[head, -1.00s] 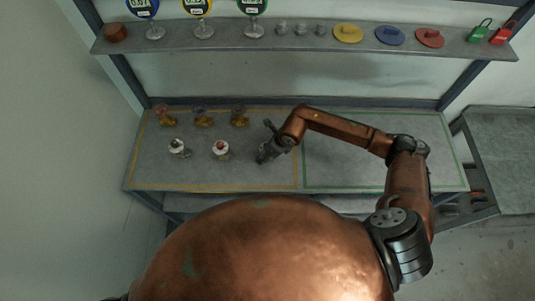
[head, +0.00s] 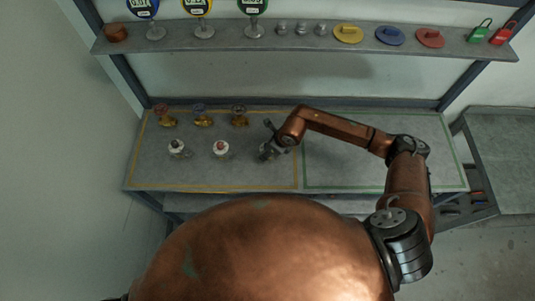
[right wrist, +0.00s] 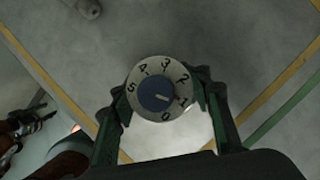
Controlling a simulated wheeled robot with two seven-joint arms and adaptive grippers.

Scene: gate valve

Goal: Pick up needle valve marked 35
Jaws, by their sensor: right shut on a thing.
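My right gripper (right wrist: 163,108) is shut around a needle valve with a round pale dial (right wrist: 182,85) numbered 0 to 5 and a blue centre. One finger is on each side of it. No mark 35 is readable. In the head view my right gripper (head: 268,154) is over the bench's middle, largely covering this valve. Two more needle valves with white dials, one left (head: 177,148) and one nearer (head: 221,150), stand to its left; their marks are too small to read. A dark and copper part (right wrist: 22,128) in the right wrist view may be my left arm; its jaws are unclear.
Brass valves with red (head: 164,118), blue (head: 203,117) and dark (head: 239,118) handwheels stand behind on the bench (head: 150,178). A shelf (head: 270,42) above holds gauges, discs and padlocks. The green-outlined area (head: 375,172) is bare beneath my right arm.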

